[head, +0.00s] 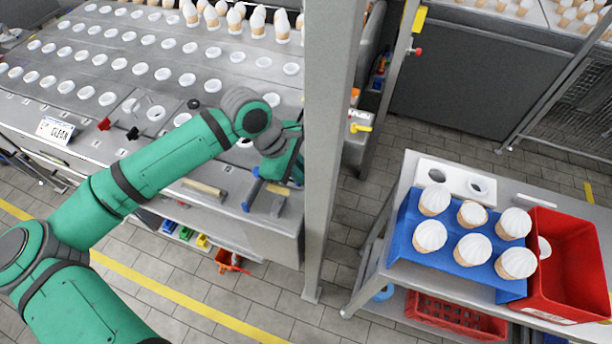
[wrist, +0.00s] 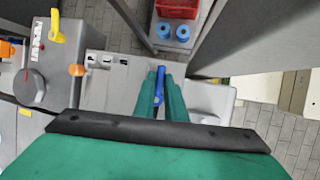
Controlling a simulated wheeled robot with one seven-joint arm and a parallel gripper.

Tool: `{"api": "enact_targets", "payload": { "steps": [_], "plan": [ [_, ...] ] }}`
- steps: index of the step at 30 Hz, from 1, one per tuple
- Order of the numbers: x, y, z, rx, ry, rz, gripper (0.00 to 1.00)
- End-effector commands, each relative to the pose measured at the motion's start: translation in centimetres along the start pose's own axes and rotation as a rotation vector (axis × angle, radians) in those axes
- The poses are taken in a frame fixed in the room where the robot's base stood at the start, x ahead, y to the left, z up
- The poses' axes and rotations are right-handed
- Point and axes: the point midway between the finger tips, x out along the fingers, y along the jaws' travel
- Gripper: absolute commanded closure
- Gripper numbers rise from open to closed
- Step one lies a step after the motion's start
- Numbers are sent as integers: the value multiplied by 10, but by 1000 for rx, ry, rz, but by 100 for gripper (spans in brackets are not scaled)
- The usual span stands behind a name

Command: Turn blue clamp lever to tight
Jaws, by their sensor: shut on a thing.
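The blue clamp lever (wrist: 160,85) shows in the wrist view as a narrow blue bar between the two green fingers of my gripper (wrist: 162,92). The fingers are close together and shut on it; their grip hides part of the lever. In the head view my gripper (head: 285,172) is low over the front right corner of the machine table, partly covered by the grey post. A blue piece (head: 252,190) shows just left of it at the table edge. I cannot tell the lever's exact angle.
A tall grey post (head: 328,150) stands directly right of my gripper. A cart on the right holds a blue tray (head: 405,240) of cones and a red bin (head: 570,265).

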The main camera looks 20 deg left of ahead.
Motion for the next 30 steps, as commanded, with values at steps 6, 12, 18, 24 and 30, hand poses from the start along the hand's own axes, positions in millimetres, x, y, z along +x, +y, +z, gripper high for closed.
{"api": "enact_targets", "payload": {
  "steps": [6,12,18,24,30],
  "plan": [
    [0,0,1,2,-2,-1,82],
    [0,0,1,2,-1,-1,71],
    [-3,0,-1,0,0,0,71],
    [-27,-1,-2,-1,2,1,71],
    [-66,0,-1,1,2,1,71]
  ]
}}
